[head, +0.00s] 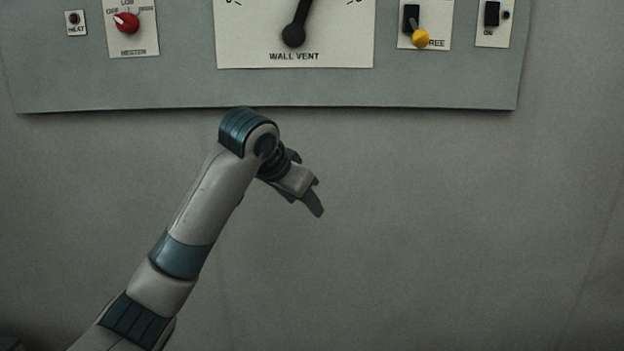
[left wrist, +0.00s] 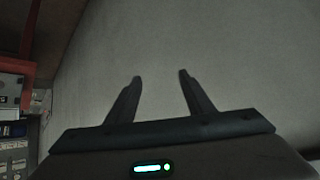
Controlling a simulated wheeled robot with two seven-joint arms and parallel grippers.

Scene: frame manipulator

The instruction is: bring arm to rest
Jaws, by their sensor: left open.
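My left arm comes in from the lower left in the head view and ends in my left gripper (head: 317,197), which hangs below the panel's lower edge in front of the bare wall. In the left wrist view the two fingers of the left gripper (left wrist: 160,77) stand apart with nothing between them. The gripper touches nothing that I can see. My right gripper is not in either view.
A grey control panel (head: 450,90) spans the top of the head view. It bears a red heater knob (head: 126,22), a black wall vent pointer (head: 294,34), a yellow-tipped lever (head: 420,38) and switches. The wall (head: 450,220) below is bare.

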